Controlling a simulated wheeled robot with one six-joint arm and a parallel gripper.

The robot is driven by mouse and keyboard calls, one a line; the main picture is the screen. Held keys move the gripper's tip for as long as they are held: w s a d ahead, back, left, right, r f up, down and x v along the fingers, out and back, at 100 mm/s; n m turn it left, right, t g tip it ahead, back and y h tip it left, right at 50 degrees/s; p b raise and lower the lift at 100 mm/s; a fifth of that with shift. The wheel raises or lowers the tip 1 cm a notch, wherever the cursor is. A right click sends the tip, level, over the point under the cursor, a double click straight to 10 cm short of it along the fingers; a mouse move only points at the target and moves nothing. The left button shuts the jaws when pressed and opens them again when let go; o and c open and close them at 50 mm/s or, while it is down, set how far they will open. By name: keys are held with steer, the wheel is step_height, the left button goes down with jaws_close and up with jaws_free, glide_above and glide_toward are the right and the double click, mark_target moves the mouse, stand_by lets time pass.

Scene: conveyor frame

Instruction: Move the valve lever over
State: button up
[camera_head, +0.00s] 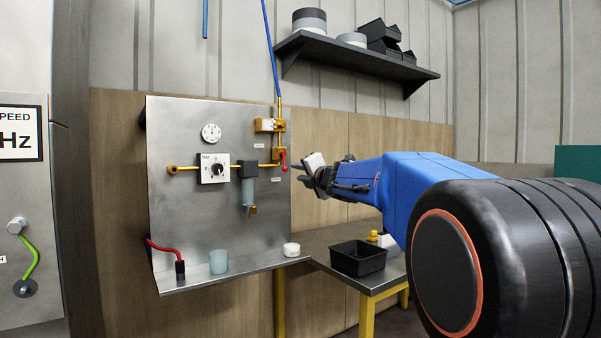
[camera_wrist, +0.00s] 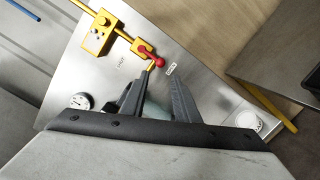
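The valve lever (camera_head: 284,161) is a small red handle on a yellow valve body at the right edge of the metal panel (camera_head: 180,130). In the wrist view the red lever (camera_wrist: 159,62) ends in a round knob and lies beyond the fingertips, between two small labels. My gripper (camera_head: 299,172) is just right of the lever in the head view. In the wrist view my gripper (camera_wrist: 159,80) has its two fingers apart with nothing held between them. The lever appears near the fingertips; whether they touch cannot be told.
The panel carries a yellow pipe, a dial box (camera_head: 213,168), a gauge (camera_head: 211,132) and a grey-blue filter bowl (camera_head: 248,190). A cup (camera_head: 218,262) and a white roll (camera_head: 291,249) stand on its ledge. A black bin (camera_head: 358,258) sits on the bench below my arm.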

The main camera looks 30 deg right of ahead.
mark_target(286, 169)
steer(key=w+n+y, duration=0.1)
steer(key=w, duration=0.2)
steer(key=w+d+n+y, duration=0.1)
steer(key=w+n, duration=0.1)
steer(key=w, duration=0.2)
steer(key=w+n, duration=0.2)
steer(key=w, duration=0.2)
steer(key=shift+d+r+y, duration=0.15)
steer(key=shift+d+y, duration=0.15)
steer(key=shift+y, duration=0.1)
steer(key=c, duration=0.5)
